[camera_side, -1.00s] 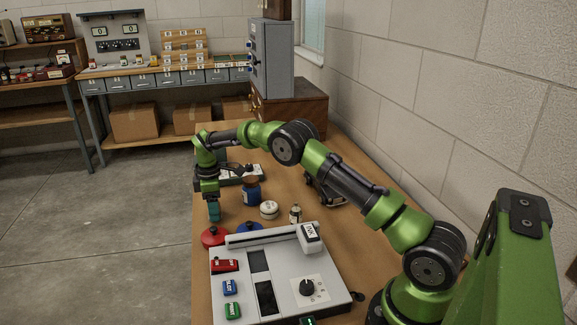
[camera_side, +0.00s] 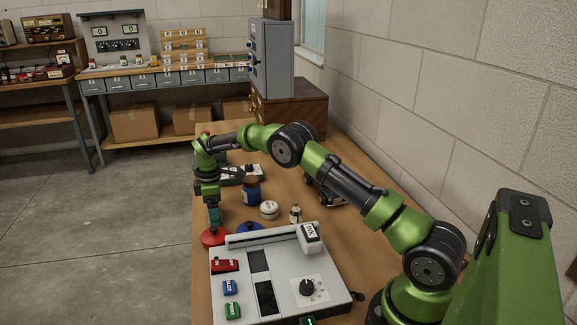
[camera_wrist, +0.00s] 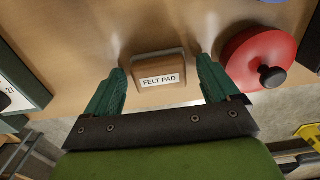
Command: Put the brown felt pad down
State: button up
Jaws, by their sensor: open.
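The brown felt pad (camera_wrist: 158,70), with a white "FELT PAD" label, shows in the wrist view on the wooden table top, near its edge. It lies between the two teal fingers of my gripper (camera_wrist: 162,68), with a visible gap on both sides. My gripper is open and holds nothing. In the side view my gripper (camera_side: 214,222) points down at the left edge of the table, just behind a red lid (camera_side: 213,237). The pad cannot be made out in the side view.
The red lid, with a black knob (camera_wrist: 272,76), is close to my right finger in the wrist view. A blue lid (camera_side: 249,227), a blue jar (camera_side: 251,192), a white round container (camera_side: 269,209) and a grey control panel (camera_side: 285,265) stand nearby. The table's left edge is close.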

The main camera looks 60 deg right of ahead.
notch_tip(320, 180, up, 14)
jog(key=s+a+r+m+t, duration=0.2)
jog(key=s+a+r+m, duration=0.2)
jog(key=s+r, duration=0.55)
jog(key=s+a+r+m+t+y, duration=0.1)
jog(key=s+a+r+m+t, duration=0.15)
jog(key=s, duration=0.35)
jog(key=s+a+r+m+t+y, duration=0.1)
jog(key=s+a+r+m, duration=0.15)
jog(key=s, duration=0.45)
jog(key=s+a+f+m+t, duration=0.1)
jog(key=s+f+m, duration=0.3)
jog(key=s, duration=0.8)
jog(key=shift+a+f+t, duration=0.3)
jog(key=shift+a+t, duration=0.05)
jog(key=shift+a, duration=0.55)
